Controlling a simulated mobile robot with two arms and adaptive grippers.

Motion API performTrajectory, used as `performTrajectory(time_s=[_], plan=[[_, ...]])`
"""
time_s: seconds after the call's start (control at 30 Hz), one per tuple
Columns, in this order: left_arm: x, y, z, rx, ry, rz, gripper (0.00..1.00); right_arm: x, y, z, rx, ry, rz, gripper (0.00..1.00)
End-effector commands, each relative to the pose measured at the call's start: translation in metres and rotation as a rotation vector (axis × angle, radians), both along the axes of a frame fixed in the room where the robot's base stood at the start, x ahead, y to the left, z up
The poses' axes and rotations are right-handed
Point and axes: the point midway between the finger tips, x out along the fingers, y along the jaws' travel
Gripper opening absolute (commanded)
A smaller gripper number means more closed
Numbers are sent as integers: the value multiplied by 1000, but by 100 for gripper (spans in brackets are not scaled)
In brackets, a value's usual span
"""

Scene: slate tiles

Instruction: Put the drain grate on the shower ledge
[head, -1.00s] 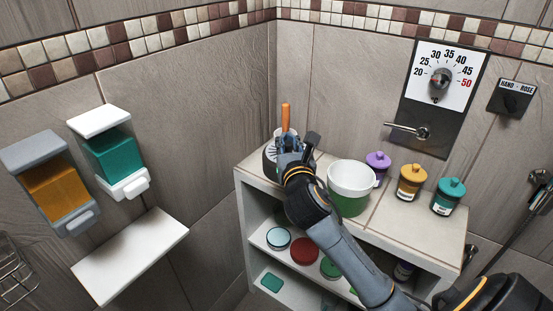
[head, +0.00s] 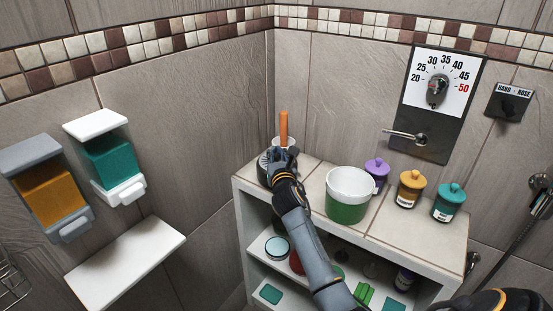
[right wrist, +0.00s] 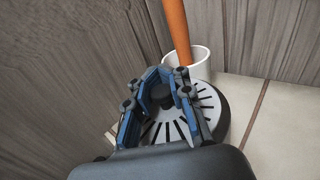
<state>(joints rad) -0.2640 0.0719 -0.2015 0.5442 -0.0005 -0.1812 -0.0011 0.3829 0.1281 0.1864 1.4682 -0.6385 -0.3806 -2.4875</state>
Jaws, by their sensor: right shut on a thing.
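The drain grate is a round pale disc with dark slots, a dark rim and a dark knob; it shows in the right wrist view (right wrist: 212,108) and partly in the head view (head: 262,168). My right gripper (head: 281,158) is shut on its knob, with its fingers on both sides in the right wrist view (right wrist: 164,98). The grate is at the back left corner of the tiled ledge top (head: 312,190); whether it touches the tiles I cannot tell. A bare white wall shelf (head: 125,262) is at the left. My left gripper is not in view.
A white cup (right wrist: 200,64) with an orange handle (head: 283,127) stands close behind the grate. A green-and-white tub (head: 349,195) and purple (head: 376,172), orange (head: 409,189) and teal (head: 448,202) jars stand to the right. Two dispensers (head: 105,158) hang above the wall shelf.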

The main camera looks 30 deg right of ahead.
Motion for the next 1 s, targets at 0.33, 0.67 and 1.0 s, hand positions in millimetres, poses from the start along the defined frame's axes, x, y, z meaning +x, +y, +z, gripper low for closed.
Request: performTrajectory(time_s=[0.33, 0.67, 1.0], plan=[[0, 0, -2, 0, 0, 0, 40, -1, 1, -22, 0, 1, 1, 0], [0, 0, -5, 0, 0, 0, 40, -1, 1, -27, 1, 4, 0, 31], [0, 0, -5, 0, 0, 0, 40, -1, 1, -26, 2, 4, 0, 43]])
